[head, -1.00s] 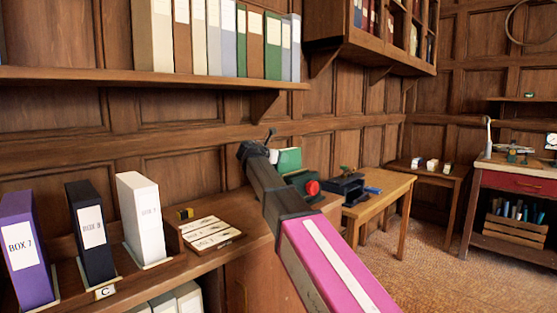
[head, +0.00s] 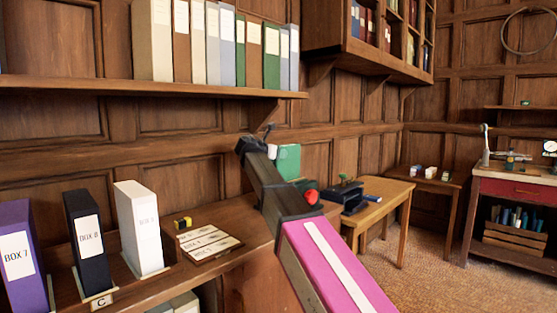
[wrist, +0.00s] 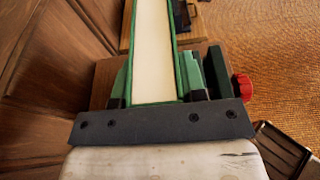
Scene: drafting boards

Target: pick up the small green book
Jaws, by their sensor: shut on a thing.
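The small green book (wrist: 153,50) has green covers with a cream page edge between them in the wrist view. My gripper (wrist: 158,99) is shut on it, with a finger against each cover. In the head view the book's green cover (head: 288,162) shows beyond the end of my arm, above the worktop. My arm hides its lower part and the fingers there. The wrist view does not clearly show how far the book is above the surface.
A dark green device with a red knob (head: 312,195) stands close to the book. White, black and purple box files (head: 141,230) stand at left near a label board (head: 208,242). A wooden table (head: 385,205) stands beyond. A shelf (head: 150,88) of files hangs above.

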